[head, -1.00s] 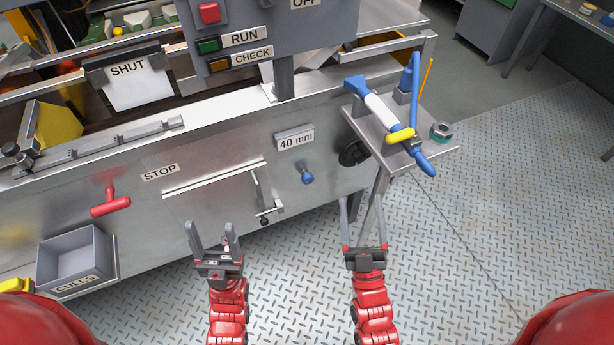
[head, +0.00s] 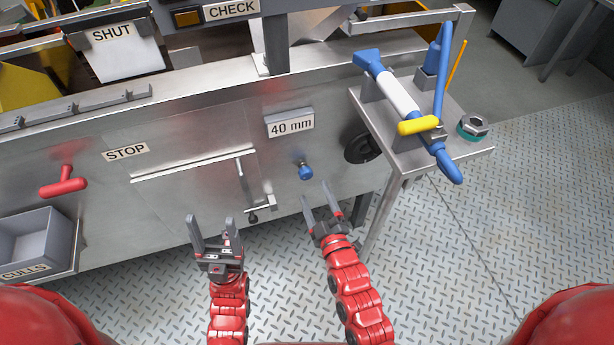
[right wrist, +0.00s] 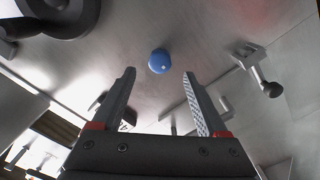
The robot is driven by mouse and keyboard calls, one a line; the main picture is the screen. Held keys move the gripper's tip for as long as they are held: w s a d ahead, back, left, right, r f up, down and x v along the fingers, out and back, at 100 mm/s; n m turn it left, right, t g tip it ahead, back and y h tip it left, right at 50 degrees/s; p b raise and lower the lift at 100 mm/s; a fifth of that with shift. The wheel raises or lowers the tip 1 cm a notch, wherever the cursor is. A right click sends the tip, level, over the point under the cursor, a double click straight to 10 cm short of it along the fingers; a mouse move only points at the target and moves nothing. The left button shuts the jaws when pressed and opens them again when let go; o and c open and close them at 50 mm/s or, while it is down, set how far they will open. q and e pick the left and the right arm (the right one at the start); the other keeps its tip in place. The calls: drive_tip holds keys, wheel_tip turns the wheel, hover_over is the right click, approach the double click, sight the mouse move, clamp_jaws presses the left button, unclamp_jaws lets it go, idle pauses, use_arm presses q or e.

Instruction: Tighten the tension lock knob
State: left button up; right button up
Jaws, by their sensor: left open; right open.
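A small blue knob (head: 306,172) sticks out of the steel machine front below the 40 mm plate, probably the tension lock knob. It also shows in the right wrist view (right wrist: 159,61), beyond and between the open fingertips. My right gripper (head: 322,200) is open and empty, just below the knob and apart from it, its fingers pointing up toward the panel. My left gripper (head: 211,226) is open and empty, further left in front of the panel's lower edge.
A small crank handle (head: 258,210) is left of the knob, and a black round wheel (head: 362,146) is to its right. A side shelf (head: 470,148) with blue tools and a nut juts out at right. A red handle (head: 64,186) and the culls bin (head: 38,235) are at far left.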

sight(307, 178)
drive_tip(key=x, duration=0.7)
drive_tip(key=shift+w+f+b, duration=0.1)
drive_tip(key=shift+b, duration=0.3)
clamp_jaws()
